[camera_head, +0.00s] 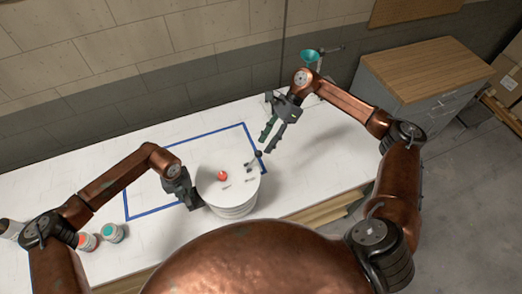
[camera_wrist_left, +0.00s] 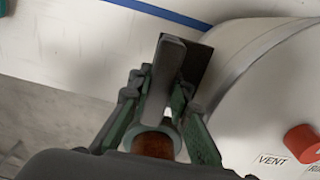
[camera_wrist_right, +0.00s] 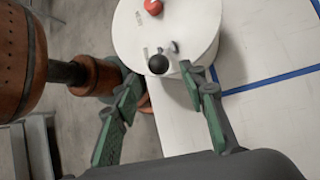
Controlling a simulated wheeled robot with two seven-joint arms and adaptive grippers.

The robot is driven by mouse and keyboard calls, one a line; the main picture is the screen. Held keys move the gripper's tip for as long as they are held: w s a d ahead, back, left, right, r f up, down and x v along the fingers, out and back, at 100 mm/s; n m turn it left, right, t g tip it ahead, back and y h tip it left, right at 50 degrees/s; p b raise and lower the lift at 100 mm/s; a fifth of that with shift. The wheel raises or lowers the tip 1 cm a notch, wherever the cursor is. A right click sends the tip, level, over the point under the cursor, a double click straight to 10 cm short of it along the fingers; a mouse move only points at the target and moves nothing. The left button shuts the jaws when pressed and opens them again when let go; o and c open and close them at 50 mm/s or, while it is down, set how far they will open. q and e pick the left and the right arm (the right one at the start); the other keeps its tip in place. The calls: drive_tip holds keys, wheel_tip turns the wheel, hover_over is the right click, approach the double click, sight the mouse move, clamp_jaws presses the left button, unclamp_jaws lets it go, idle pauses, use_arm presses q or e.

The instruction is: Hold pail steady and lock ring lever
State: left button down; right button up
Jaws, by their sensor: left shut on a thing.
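A white pail (camera_head: 238,203) stands upright on the white table inside a blue tape outline. Its lid carries a red cap (camera_head: 222,175), labelled VENT in the left wrist view. A lever with a black ball knob (camera_head: 258,153) sticks out at the lid's far right edge; the knob (camera_wrist_right: 158,64) also shows in the right wrist view. My left gripper (camera_head: 193,202) is shut at the pail's left side, on a dark grey handle-like piece (camera_wrist_left: 168,60) beside the wall. My right gripper (camera_head: 275,136) is open and empty, just beyond the knob and apart from it.
Small jars with teal (camera_head: 112,230) and red (camera_head: 87,240) lids stand at the table's left front. A teal funnel (camera_head: 308,56) stands behind my right arm. A wood-topped cabinet (camera_head: 425,65) is at the right. The table (camera_head: 310,190) right of the pail is clear.

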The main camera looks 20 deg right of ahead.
drive_tip(key=v, duration=0.6)
use_arm(q)
drive_tip(key=c, duration=1.7)
unclamp_jaws()
wheel_tip(320, 180, up, 12)
